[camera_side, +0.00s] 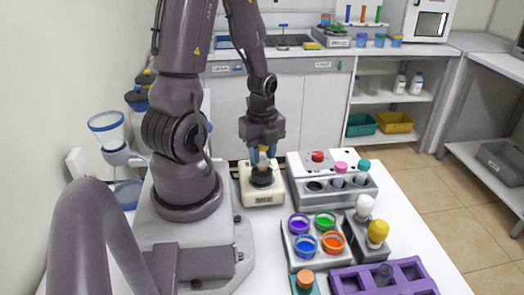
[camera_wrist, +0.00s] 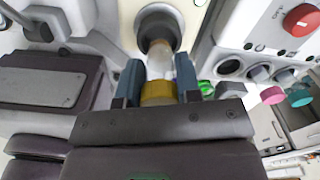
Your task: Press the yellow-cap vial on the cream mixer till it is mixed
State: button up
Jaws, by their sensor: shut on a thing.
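My gripper (camera_side: 263,152) is shut on a vial with a yellow cap. In the wrist view the blue fingers (camera_wrist: 158,82) stand on either side of the clear vial (camera_wrist: 159,63), with its yellow cap (camera_wrist: 158,93) nearest the camera. The cream mixer (camera_side: 263,194) stands right below my gripper, and its black cup (camera_wrist: 157,27) lines up with the vial's far end. The vial looks upright and its lower end is at the cup; I cannot tell whether it presses on it. The fingers hide part of the vial in the side view.
Right of the mixer is a grey-white machine (camera_side: 306,166) with a red knob (camera_side: 318,156) and pink- and teal-capped vials. Nearer stand a rack of coloured pots (camera_side: 292,258), a dark holder with a white-capped vial (camera_side: 365,204) and a yellow-capped one (camera_side: 378,231), and a purple rack (camera_side: 411,272).

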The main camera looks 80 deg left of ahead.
jog(key=shift+f, duration=1)
dwell(1.9)
dwell(3.3)
jog(key=shift+r, duration=3)
